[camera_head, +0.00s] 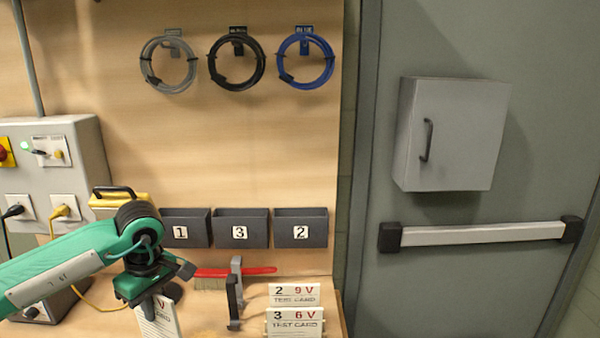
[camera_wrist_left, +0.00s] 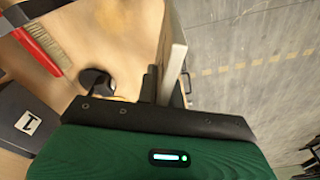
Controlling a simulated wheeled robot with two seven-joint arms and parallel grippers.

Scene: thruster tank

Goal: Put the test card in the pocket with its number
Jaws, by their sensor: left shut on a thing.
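My left gripper (camera_head: 157,298) is shut on a white test card (camera_head: 160,320), low in front of the wall board. A red "V" shows on the card; its number is hidden by the gripper. The left wrist view shows the card (camera_wrist_left: 172,55) edge-on, between the fingers (camera_wrist_left: 158,84). Three dark pockets hang on the board: pocket 1 (camera_head: 188,241), pocket 3 (camera_head: 241,243) and pocket 2 (camera_head: 302,242), left to right. Pocket 1 (camera_wrist_left: 40,103) also shows at the left of the wrist view. The right gripper is not in view.
Test card 2 (camera_head: 292,292) and test card 3 (camera_head: 295,317) stand on the bench. A red-handled brush (camera_head: 240,272) and upright grey and black pieces (camera_head: 234,295) are right of my gripper. Cable coils (camera_head: 237,62) hang above. A switch box (camera_head: 70,155) is left.

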